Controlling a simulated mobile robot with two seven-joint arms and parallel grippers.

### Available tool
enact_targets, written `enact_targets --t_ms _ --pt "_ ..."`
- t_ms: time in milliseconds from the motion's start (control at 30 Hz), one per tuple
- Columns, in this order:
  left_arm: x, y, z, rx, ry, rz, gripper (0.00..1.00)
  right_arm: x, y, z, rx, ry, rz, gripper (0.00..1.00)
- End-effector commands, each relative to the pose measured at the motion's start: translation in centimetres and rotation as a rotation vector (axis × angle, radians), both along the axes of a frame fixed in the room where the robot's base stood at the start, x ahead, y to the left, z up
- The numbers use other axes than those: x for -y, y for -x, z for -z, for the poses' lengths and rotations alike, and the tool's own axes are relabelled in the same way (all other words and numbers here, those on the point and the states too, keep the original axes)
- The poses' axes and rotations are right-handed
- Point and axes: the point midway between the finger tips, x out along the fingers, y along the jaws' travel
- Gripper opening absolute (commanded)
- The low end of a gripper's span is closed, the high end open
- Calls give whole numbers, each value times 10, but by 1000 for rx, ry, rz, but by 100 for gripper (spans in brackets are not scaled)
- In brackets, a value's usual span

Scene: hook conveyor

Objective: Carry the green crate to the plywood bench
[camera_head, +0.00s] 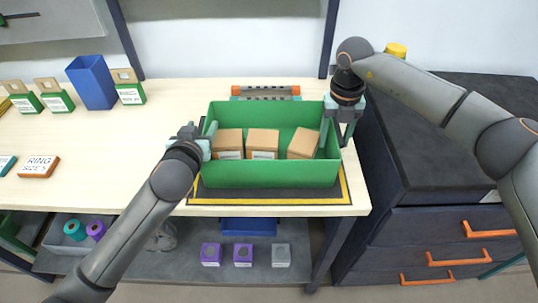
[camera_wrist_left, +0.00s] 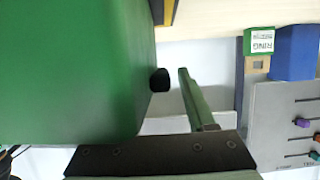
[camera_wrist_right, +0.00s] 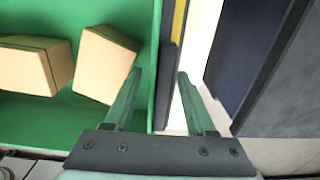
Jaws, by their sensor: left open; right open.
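The green crate (camera_head: 268,175) stands on a dark mat with a yellow border, on a light wood bench top (camera_head: 120,150). Three brown boxes (camera_head: 262,141) with white labels sit in it. My left gripper (camera_head: 206,141) is at the crate's left wall, open. In the left wrist view one finger is outside the crate (camera_wrist_left: 70,70), and the other is mostly hidden by it. My right gripper (camera_head: 345,122) is at the right wall, open. In the right wrist view its fingers (camera_wrist_right: 160,95) stand either side of the wall, one inside near a box.
A blue bin (camera_head: 91,82) and several green-and-wood blocks stand at the back left. An orange-ended rack (camera_head: 265,91) lies behind the crate. A dark drawer cabinet (camera_head: 420,200) is close on the right. The lower shelf (camera_head: 180,262) holds purple and grey blocks.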

Motion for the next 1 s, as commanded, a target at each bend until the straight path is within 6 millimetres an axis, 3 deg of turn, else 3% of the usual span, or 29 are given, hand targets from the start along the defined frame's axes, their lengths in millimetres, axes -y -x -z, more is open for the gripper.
enact_targets --t_ms 267,700,1000 --pt "0 17 -6 0 1 1 56 0 0 0 0 0 0 56" --pt "0 92 -33 -1 2 2 56 0 0 0 0 0 0 56" --pt "0 113 -41 0 0 0 56 0 0 -4 2 -1 0 56"
